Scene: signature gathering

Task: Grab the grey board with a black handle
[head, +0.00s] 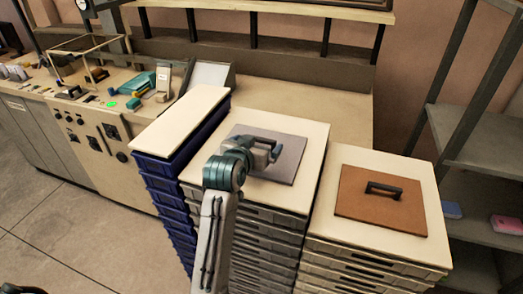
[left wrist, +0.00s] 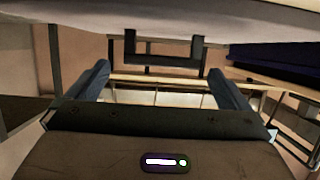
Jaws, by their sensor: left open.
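The grey board (head: 285,173) lies flat on the cream top of the middle stack of trays. My left gripper (head: 274,151) is over the board and hides most of its handle in the head view. In the left wrist view the board's underlit surface (left wrist: 250,22) fills the top, and its black handle (left wrist: 165,60) juts down from it. The left gripper (left wrist: 160,75) is open, with one finger on either side of the handle in that picture. I cannot tell whether the fingers touch it. My right gripper is not in view.
A brown board (head: 350,207) with a black handle (head: 383,190) lies on the right stack (head: 325,244). A blue tray stack (head: 168,205) stands left of the middle stack. A workbench with tools (head: 105,150) is at the left, and a shelf rack (head: 485,140) at the right.

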